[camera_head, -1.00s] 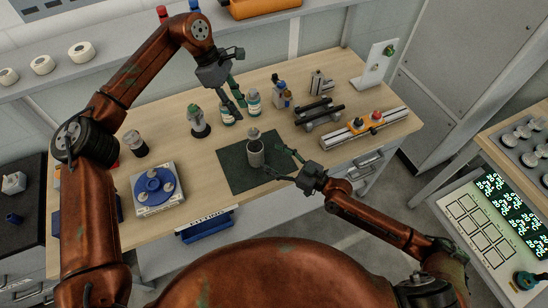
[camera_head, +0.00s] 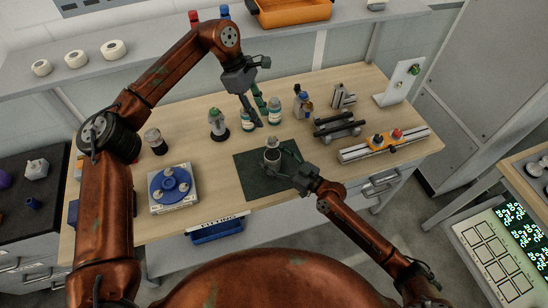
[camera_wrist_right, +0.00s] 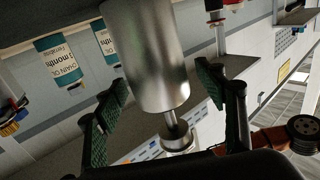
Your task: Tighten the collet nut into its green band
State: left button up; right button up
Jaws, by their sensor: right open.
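A grey metal cylinder (camera_head: 272,157) with a narrower top piece (camera_head: 272,142) stands on the dark green mat (camera_head: 250,182). My right gripper (camera_head: 284,161) is open, its fingers reaching in from the right at the cylinder. In the right wrist view the shiny cylinder (camera_wrist_right: 150,55) lies between the two green-padded, spread fingers, with gaps on both sides. A thin stem and a ring-shaped metal part (camera_wrist_right: 178,138) show at its end. I cannot make out a green band. My left gripper (camera_head: 260,112) hangs empty above the bench near the bottles, its fingers apart.
Bottles (camera_head: 274,112) stand behind the mat. A blue round turntable device (camera_head: 171,186) sits left. A control panel (camera_head: 500,245) is at lower right. The mat's front part is clear.

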jog(key=c, duration=0.4)
dwell(0.9)
jog(key=shift+c, duration=0.3)
grip_shut()
dwell(0.4)
